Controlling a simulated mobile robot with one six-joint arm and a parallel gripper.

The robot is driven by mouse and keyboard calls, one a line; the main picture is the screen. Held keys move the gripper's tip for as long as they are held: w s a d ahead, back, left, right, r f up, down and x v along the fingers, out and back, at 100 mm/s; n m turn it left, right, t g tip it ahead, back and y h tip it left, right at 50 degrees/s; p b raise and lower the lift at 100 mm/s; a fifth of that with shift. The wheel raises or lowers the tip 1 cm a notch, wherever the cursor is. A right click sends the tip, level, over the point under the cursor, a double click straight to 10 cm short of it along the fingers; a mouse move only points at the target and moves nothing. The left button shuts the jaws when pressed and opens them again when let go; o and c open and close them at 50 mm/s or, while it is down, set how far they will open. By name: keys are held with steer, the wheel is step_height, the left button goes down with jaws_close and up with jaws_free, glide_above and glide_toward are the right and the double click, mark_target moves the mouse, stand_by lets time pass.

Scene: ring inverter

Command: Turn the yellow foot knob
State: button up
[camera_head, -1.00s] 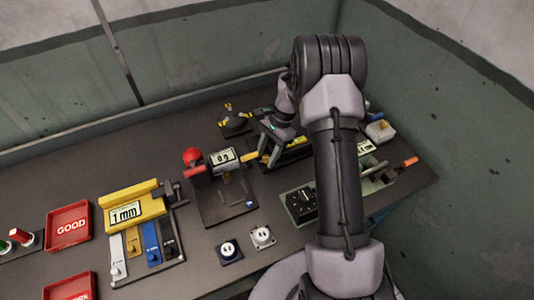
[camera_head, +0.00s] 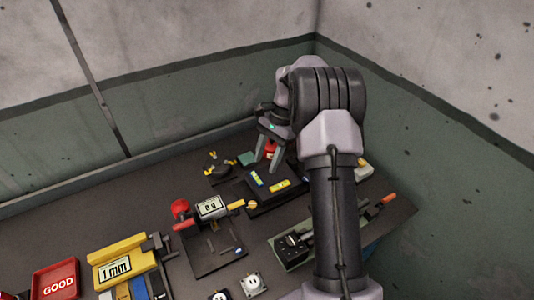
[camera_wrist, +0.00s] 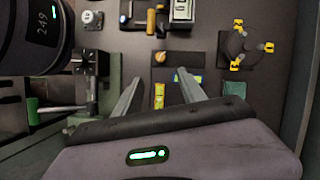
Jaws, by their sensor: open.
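A dark round base with several yellow foot knobs (camera_head: 218,167) stands at the back of the bench, left of my gripper. In the wrist view the same base (camera_wrist: 242,48) is at the upper right, with yellow knobs spaced around its rim. My gripper (camera_head: 268,163) is open above the back of the bench, its fingers pointing down. In the wrist view the open fingers (camera_wrist: 159,76) are apart with nothing held between them. A dark block with yellow level vials (camera_head: 279,186) lies below the gripper; the vials (camera_wrist: 160,95) also show between and beyond the fingers.
A green piece (camera_head: 246,158) lies between the base and my gripper. A fixture with a "0 g" display (camera_head: 211,207) and a red knob (camera_head: 180,208) stands in front. A yellow "1 mm" gauge (camera_head: 115,264) is at left. The back wall is close behind.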

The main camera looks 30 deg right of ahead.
steer(key=shift+d+r, duration=0.1)
steer(key=shift+r, duration=0.15)
steer(key=t+h+b, duration=0.1)
steer(key=h+b, duration=0.3)
steer(key=b, duration=0.3)
glide_above(252, 204)
step_height(252, 204, down, 16)
steer(key=b, duration=0.5)
steer(key=shift+f, duration=0.1)
jaws_close()
